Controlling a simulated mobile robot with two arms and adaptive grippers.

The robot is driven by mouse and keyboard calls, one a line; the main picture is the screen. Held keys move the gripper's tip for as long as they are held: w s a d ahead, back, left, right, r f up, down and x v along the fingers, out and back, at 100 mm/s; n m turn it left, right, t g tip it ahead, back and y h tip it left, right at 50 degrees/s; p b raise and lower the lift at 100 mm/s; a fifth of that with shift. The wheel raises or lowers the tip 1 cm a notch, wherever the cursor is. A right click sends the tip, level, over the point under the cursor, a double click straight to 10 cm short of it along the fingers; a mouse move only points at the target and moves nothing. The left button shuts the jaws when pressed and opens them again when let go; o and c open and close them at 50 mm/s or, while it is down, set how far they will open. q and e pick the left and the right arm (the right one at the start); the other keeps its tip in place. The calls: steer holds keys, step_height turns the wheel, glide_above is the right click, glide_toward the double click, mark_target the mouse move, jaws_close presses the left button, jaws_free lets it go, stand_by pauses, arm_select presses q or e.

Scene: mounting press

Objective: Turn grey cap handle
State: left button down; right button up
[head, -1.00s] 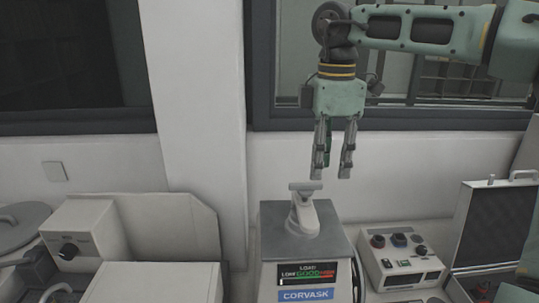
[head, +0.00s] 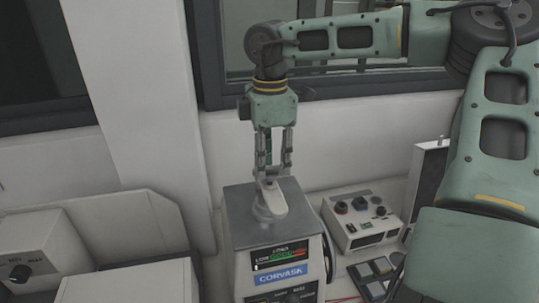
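The pale grey cap handle (head: 269,203) stands on top of the mounting press (head: 275,245), a grey box with a load display and a blue CORVASK label. My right gripper (head: 274,173) points straight down over the handle. Its two fingers are apart, with the tips at the height of the handle's top bar, which they partly hide. I cannot tell whether the fingers touch the bar. My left gripper is not in view.
A control box with knobs (head: 360,217) stands right of the press, with an open dark case (head: 427,185) beyond it. A pale machine with a dial (head: 40,250) is at the left. A wall and window are behind.

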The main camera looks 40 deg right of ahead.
steer(key=shift+f, duration=0.2)
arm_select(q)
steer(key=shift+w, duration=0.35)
arm_select(e)
steer(key=shift+s, duration=0.1)
steer(key=shift+c, duration=0.4)
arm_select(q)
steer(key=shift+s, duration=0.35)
arm_select(e)
jaws_close()
